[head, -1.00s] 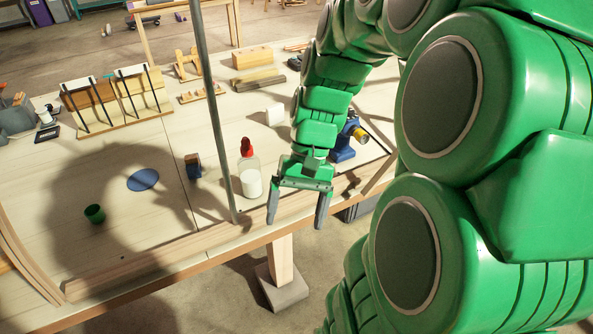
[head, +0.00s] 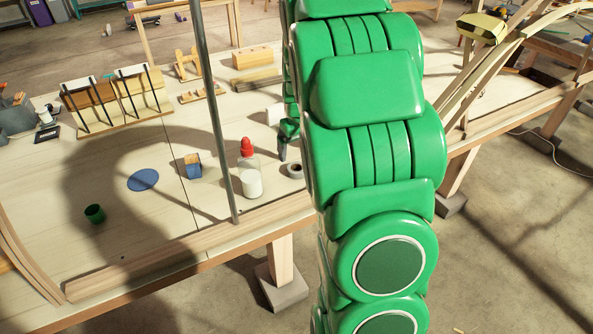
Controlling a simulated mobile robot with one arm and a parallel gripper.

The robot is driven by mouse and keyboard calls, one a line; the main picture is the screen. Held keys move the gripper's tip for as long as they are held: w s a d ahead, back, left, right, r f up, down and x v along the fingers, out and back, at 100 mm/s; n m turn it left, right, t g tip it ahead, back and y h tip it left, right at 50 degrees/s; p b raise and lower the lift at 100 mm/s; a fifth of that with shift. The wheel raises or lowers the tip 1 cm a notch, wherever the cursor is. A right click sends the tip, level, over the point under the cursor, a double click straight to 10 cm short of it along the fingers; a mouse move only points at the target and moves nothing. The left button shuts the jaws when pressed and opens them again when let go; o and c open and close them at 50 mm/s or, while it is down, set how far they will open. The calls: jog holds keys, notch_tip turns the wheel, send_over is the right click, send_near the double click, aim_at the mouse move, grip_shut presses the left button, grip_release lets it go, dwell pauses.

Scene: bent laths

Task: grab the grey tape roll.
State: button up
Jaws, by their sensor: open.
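The grey tape roll (head: 295,170) lies on the table, just right of a clear bottle with a red cap (head: 248,172). Its dark centre hole shows, and its right side is close to my arm's outline. My gripper (head: 284,146) is open and mostly hidden behind my green arm. One dark finger shows, pointing down, beyond and slightly left of the roll in the picture. I see nothing held in the visible part. Whether the finger touches the table cannot be told.
A blue-and-wood block (head: 193,166), a blue disc (head: 143,180) and a green cup (head: 95,213) stand left of the bottle. A metal post (head: 214,110) rises at the front edge. A white block (head: 274,114) is behind. Bent laths (head: 490,60) arch at right.

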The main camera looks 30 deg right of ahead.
aim_at(296, 167)
notch_tip(296, 167, down, 2)
jog(key=shift+w+f, duration=0.1)
jog(key=shift+f, duration=0.05)
jog(key=shift+w+d+f, duration=0.1)
jog(key=shift+w+f, duration=0.1)
jog(key=shift+f, duration=1.1)
jog(key=shift+w+d+f, duration=0.1)
jog(key=shift+w+f, duration=0.1)
jog(key=shift+f, duration=1.05)
jog(key=c, duration=1.1)
jog(key=shift+c, duration=0.2)
jog(key=shift+r, duration=0.55)
notch_tip(296, 167, up, 2)
jog(key=shift+r, duration=0.2)
jog(key=s+a+r, duration=0.2)
jog(key=s+r, duration=0.2)
jog(key=s, duration=0.2)
jog(key=s+a+r, duration=0.2)
jog(key=s+r, duration=0.3)
jog(key=s, duration=0.2)
jog(key=shift+a+r, duration=0.25)
jog(key=shift+r, duration=0.05)
